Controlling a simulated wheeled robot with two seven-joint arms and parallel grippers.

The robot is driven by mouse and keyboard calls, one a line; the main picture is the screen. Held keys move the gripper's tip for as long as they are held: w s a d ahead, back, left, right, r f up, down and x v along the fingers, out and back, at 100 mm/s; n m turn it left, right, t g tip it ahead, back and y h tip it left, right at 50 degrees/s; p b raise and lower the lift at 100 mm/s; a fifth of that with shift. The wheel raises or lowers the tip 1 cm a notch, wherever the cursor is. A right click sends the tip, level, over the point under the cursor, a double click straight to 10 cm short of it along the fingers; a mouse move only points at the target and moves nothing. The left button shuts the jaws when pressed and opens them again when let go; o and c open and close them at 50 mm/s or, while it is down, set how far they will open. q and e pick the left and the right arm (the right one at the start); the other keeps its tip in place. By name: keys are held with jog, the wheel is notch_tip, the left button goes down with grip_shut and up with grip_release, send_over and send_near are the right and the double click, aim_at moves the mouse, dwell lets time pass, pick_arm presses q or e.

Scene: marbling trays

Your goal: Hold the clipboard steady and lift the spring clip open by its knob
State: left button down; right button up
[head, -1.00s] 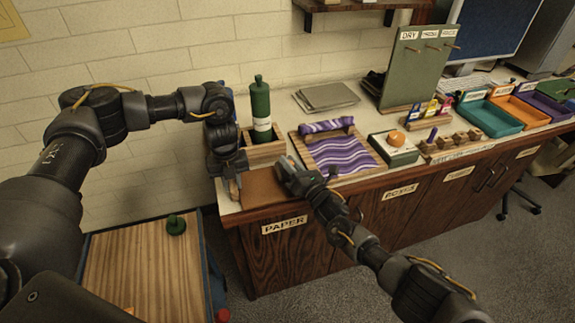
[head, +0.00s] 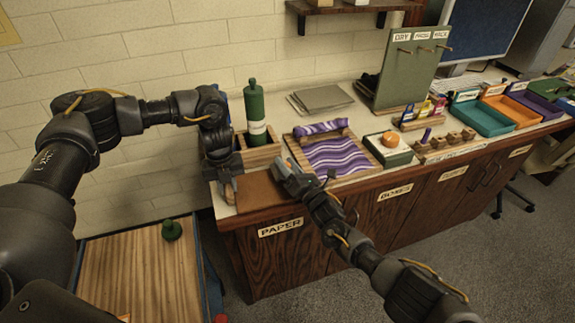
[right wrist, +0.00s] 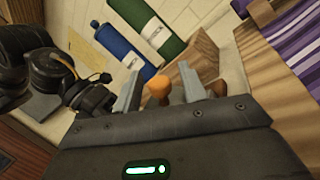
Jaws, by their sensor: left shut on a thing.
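The brown clipboard (head: 262,192) lies flat at the near left corner of the counter. My left gripper (head: 228,188) is at its left edge, pointing down and shut on it. My right gripper (head: 284,166) is low over the far right part of the board, and its hand hides the spring clip in the head view. In the right wrist view an orange knob (right wrist: 158,88) stands between the two spread fingers of the right gripper (right wrist: 160,84), with a gap showing on each side. The clip body is mostly hidden below the fingers.
A green bottle (head: 255,112) stands in a wooden box (head: 262,154) close behind the clipboard. The counter's front edge is close.

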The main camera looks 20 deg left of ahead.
jog(key=v, duration=1.2)
jog(key=w+d+r+n+g, duration=0.1)
jog(key=w+r+n+g, duration=0.15)
jog(key=r, duration=0.25)
jog(key=w+a, duration=0.1)
jog(key=a, duration=0.2)
jog(key=w+a+f+n+g, duration=0.1)
jog(key=w+a, duration=0.1)
jog(key=a, duration=0.2)
jog(key=w+a+f+n+g, duration=0.1)
jog(key=a, duration=0.2)
jog(key=shift+w+a+f, duration=0.1)
jog(key=shift+w+a, duration=0.1)
jog(key=shift+a, duration=0.1)
dwell(0.3)
